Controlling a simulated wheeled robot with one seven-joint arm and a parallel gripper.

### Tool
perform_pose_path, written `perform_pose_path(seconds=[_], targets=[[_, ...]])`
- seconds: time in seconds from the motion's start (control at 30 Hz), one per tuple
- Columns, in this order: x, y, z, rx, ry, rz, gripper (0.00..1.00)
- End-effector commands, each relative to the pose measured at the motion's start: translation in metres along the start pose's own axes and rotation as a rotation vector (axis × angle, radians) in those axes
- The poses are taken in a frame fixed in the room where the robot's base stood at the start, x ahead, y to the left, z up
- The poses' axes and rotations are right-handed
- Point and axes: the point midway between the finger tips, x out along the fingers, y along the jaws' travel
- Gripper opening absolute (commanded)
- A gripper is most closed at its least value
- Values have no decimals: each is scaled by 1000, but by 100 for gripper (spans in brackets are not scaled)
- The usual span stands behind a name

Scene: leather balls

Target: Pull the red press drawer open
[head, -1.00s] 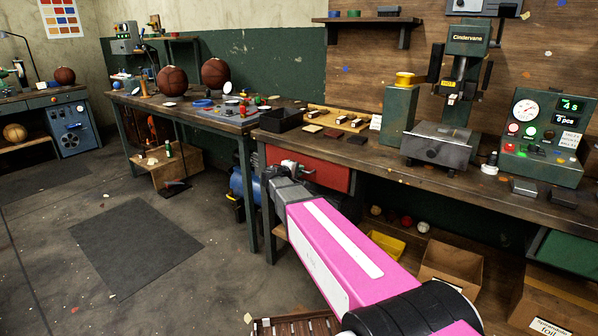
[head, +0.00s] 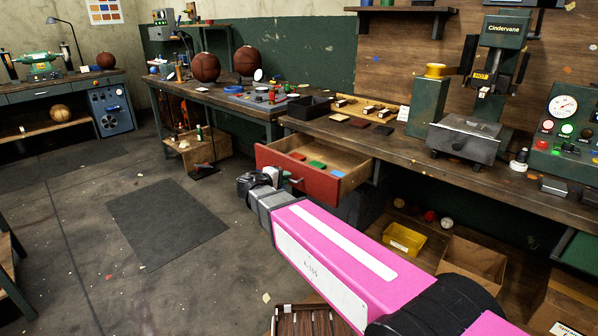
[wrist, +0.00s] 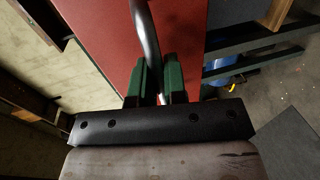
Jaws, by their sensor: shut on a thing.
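The red press drawer (head: 318,185) stands well out from under the workbench in the head view. Its wooden inside shows, with red, green and blue flat pieces lying in it. My gripper (head: 272,176) is at the drawer's front, at the left end of my pink arm. In the wrist view the red drawer front (wrist: 95,45) fills the upper middle. The curved metal handle (wrist: 146,35) runs down between the two green-padded fingers of my gripper (wrist: 157,82), which are shut on it.
The workbench (head: 400,140) above carries a black tray (head: 308,106) and a press (head: 470,140). A yellow bin (head: 404,239) and a cardboard box (head: 472,262) sit beneath it.

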Motion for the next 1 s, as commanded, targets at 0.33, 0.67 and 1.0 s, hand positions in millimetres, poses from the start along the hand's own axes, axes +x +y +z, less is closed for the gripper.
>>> perform_pose_path(seconds=[0.33, 0.67, 1.0], targets=[[-66, -14, 1, -1, 1, -2, 0], [-86, -19, 0, 0, -1, -2, 0], [-86, -19, 0, 0, -1, -2, 0]])
